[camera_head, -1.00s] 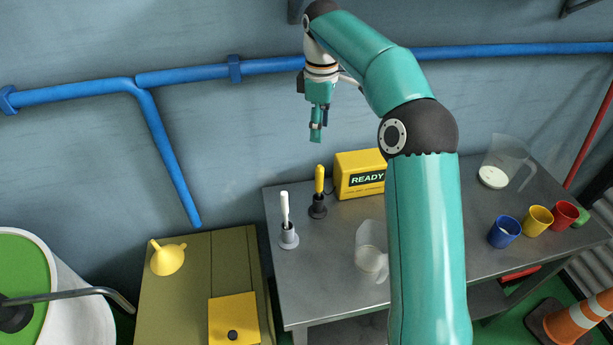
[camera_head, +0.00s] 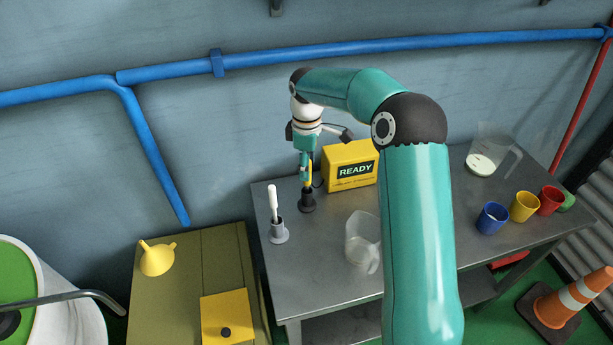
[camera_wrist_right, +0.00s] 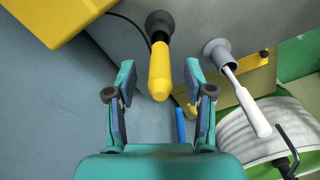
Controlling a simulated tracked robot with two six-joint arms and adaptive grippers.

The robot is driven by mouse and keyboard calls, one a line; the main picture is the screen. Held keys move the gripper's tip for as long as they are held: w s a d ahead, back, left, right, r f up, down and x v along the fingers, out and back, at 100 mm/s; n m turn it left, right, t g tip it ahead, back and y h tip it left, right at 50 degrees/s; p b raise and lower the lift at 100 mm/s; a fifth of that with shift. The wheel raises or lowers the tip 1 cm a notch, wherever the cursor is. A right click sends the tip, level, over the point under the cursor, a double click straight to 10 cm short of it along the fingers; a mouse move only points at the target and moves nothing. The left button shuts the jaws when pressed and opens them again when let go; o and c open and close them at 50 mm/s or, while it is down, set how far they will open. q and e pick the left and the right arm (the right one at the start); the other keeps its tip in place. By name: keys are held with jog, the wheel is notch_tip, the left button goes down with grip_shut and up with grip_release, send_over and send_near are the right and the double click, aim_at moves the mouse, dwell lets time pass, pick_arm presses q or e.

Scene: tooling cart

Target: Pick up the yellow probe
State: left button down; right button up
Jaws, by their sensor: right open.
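The yellow probe (camera_head: 309,172) stands upright in a dark holder (camera_head: 307,201) on the metal table, left of the yellow READY box. My right gripper (camera_head: 305,172) is lowered at the probe and partly hides it in the head view. In the right wrist view the yellow probe (camera_wrist_right: 160,72) reaches from its dark holder (camera_wrist_right: 159,24) toward the space between the fingers of my right gripper (camera_wrist_right: 160,85). The fingers are spread, one on each side, with visible gaps to the probe. My left gripper is not in view.
A white probe (camera_head: 273,203) stands in a grey holder (camera_head: 279,233) to the left. The yellow READY box (camera_head: 350,166) is close on the right. A clear jug (camera_head: 361,240) stands in front. Blue, yellow and red cups (camera_head: 523,207) are farther right.

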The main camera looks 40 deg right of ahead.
jog(key=shift+f, duration=1.1)
grip_shut()
jog(key=shift+w+r, duration=0.1)
jog(key=shift+r, duration=0.05)
